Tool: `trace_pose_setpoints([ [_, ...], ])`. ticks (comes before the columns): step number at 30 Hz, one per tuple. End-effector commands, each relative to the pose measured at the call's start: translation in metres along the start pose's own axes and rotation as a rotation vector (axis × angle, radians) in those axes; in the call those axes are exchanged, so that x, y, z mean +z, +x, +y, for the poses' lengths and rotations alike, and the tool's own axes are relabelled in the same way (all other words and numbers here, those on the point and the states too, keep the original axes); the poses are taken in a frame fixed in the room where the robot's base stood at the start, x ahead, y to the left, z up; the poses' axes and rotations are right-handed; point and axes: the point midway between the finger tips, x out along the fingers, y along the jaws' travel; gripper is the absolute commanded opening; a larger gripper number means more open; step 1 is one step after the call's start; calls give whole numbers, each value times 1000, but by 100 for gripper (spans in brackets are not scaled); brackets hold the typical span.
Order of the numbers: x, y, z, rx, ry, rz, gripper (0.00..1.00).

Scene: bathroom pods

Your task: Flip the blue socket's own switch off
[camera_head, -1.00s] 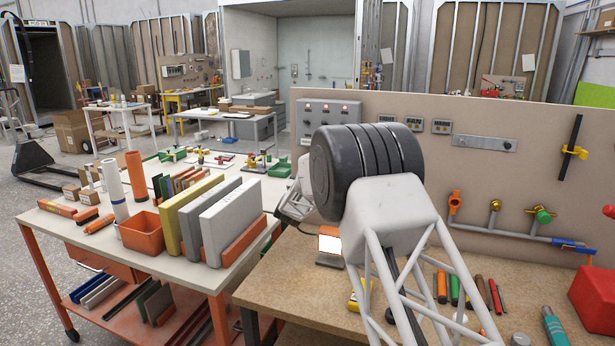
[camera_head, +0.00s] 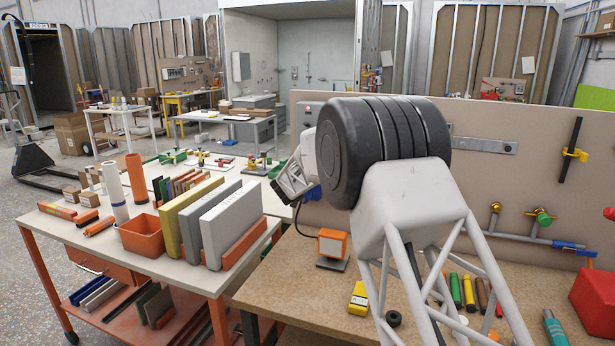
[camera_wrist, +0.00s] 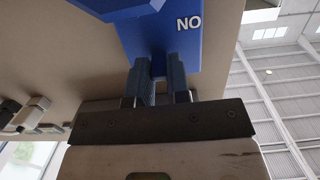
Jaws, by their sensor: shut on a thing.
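The blue socket (camera_wrist: 165,32) fills the upper middle of the wrist view, with the letters "NO" on its face, which may be "ON" seen upside down. My gripper (camera_wrist: 160,75) has both fingers up against it, around a narrow blue part (camera_wrist: 158,64) that looks like its switch. The jaws are closed on that part. In the head view, a blue patch of the socket (camera_head: 313,193) shows beside my gripper (camera_head: 303,197), in front of the upright board. My arm's dark joint hides the rest, and the fingertips are hard to make out there.
The upright board (camera_head: 480,185) carries pipes with valves (camera_head: 520,230) at right. An orange-faced device (camera_head: 332,244) and a yellow box (camera_head: 359,298) stand on the bench (camera_head: 275,290) below my arm. Bins and panels crowd the white-topped cart (camera_head: 75,225) at left.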

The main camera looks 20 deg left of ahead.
Motion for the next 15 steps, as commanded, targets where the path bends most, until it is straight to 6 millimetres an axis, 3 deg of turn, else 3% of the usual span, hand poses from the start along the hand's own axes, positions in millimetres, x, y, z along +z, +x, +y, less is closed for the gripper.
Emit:
trace_pose_setpoints([
  [15,-5,0,0,0,0,-130,0],
])
